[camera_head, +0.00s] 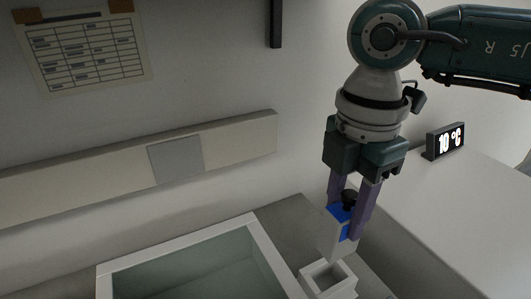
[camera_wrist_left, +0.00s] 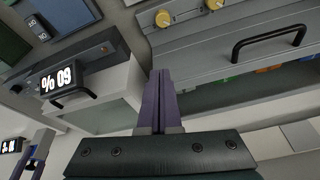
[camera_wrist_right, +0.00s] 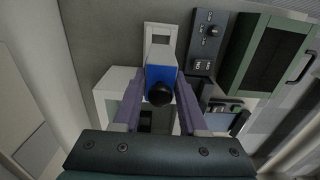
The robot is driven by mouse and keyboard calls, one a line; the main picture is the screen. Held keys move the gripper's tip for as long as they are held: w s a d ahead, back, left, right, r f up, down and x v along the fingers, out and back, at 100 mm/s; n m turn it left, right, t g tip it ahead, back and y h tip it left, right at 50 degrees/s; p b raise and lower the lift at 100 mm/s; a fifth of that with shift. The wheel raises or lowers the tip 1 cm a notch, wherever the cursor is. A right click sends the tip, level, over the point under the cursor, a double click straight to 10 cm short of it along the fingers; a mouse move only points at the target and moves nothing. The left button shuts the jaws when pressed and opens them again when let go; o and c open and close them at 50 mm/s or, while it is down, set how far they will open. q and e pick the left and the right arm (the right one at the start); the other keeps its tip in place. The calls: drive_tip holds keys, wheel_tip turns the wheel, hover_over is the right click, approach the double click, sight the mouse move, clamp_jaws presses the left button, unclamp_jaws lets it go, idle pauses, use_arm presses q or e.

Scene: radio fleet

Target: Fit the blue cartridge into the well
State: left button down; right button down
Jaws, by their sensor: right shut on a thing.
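My right gripper (camera_head: 350,225) is shut on the blue cartridge (camera_head: 341,213), which has a blue top, a pale lower body and a black knob. In the head view it hangs roughly upright just above and behind the well (camera_head: 345,284), a pale square socket whose opening looks empty. Whether the two touch, I cannot tell. In the right wrist view the cartridge (camera_wrist_right: 154,73) sits between the fingers, with a pale square opening, likely the well (camera_wrist_right: 148,33), just beyond it. My left gripper (camera_wrist_left: 158,100) is shut and empty in its wrist view, and out of the head view.
A white-rimmed basin (camera_head: 262,256) stands left of the well. A counter with a 10 °C display (camera_head: 445,141) is at the right. The left wrist view shows a drawer front with a black handle (camera_wrist_left: 269,41) and another display (camera_wrist_left: 63,78) near the left gripper.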

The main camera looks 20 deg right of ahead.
sight(334, 253)
use_arm(q)
drive_tip(key=shift+a+r, duration=0.1)
use_arm(e)
drive_tip(key=shift+r, duration=0.1)
